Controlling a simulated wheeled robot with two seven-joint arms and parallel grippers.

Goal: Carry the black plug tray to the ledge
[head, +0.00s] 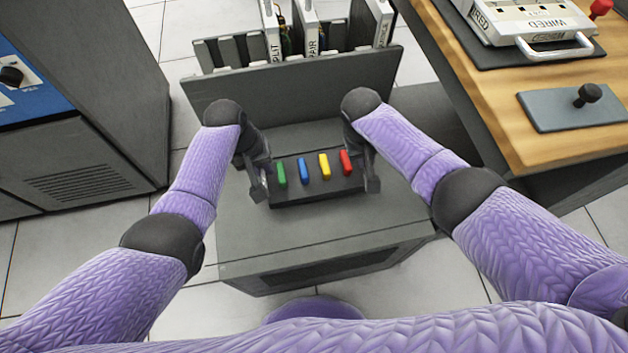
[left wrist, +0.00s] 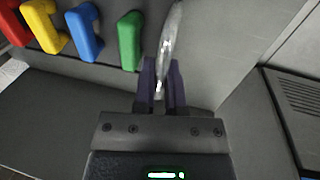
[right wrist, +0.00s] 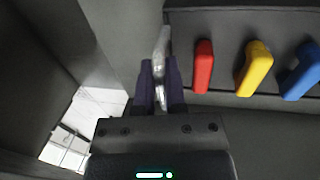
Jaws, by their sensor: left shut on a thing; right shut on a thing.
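The black plug tray (head: 320,194) is in the middle of the head view, level, over the grey cabinet top (head: 300,236). Green (head: 281,174), blue (head: 304,171), yellow (head: 324,166) and red (head: 346,162) plugs stand in a row on it. My left gripper (head: 258,189) is shut on the tray's left handle, a metal bar in the left wrist view (left wrist: 171,35). My right gripper (head: 371,180) is shut on the right handle, which shows in the right wrist view (right wrist: 162,45). I cannot tell whether the tray touches the surface below or which surface is the ledge.
A grey rack (head: 290,95) with labelled upright cards stands behind the tray. A wooden table (head: 500,115) with a white device (head: 530,20) and a grey plate with a black knob (head: 575,108) is at the right. A dark cabinet (head: 110,80) stands at the left.

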